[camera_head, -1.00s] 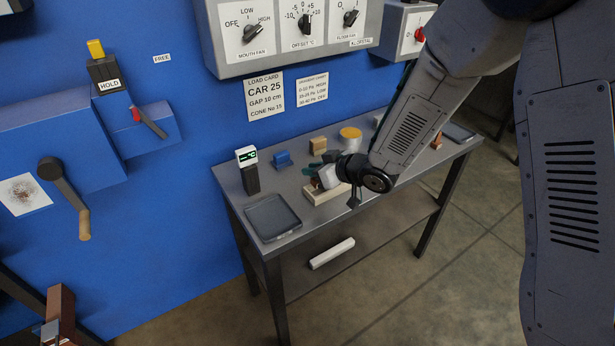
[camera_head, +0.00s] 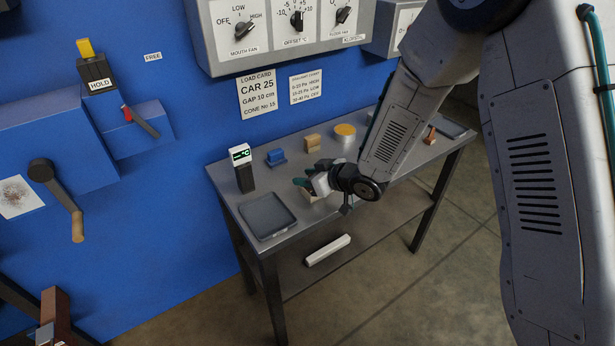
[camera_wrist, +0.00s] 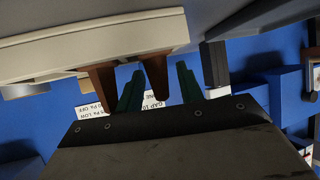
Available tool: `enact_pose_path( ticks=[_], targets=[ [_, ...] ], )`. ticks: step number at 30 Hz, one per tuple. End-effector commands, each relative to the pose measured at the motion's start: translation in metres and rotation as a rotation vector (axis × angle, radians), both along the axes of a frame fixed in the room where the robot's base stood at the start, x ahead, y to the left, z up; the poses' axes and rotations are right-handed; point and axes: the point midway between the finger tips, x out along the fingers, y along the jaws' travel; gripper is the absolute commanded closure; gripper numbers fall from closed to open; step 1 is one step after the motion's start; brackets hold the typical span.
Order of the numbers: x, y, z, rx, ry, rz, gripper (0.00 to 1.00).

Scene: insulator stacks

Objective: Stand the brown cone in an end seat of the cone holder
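The cream cone holder (camera_wrist: 60,45) lies on the bench and shows inverted in the wrist view. It also shows partly behind my gripper in the head view (camera_head: 312,196). Two brown cones project from it: one (camera_wrist: 102,84) farther left, the other (camera_wrist: 155,74) near the holder's right end in the picture. My gripper (camera_wrist: 160,88) has its green fingers apart, one on each side of the right-hand cone in the picture, with a visible gap on the right. Contact on the left is unclear. The fingertips also show in the head view (camera_head: 303,184).
A white bar (camera_head: 328,250) lies on the lower shelf. A blue panel (camera_head: 150,230) stands behind.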

Motion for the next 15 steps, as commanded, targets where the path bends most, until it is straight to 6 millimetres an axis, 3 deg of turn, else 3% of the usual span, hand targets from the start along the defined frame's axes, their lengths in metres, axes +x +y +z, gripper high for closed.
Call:
enact_pose_path(
  ticks=[5, 15],
  targets=[
    [-0.01, -0.013, 0.011, 0.0, -0.001, -0.002, 0.63],
    [-0.05, -0.062, 0.046, 0.0, -0.003, -0.004, 0.63]
  ],
)
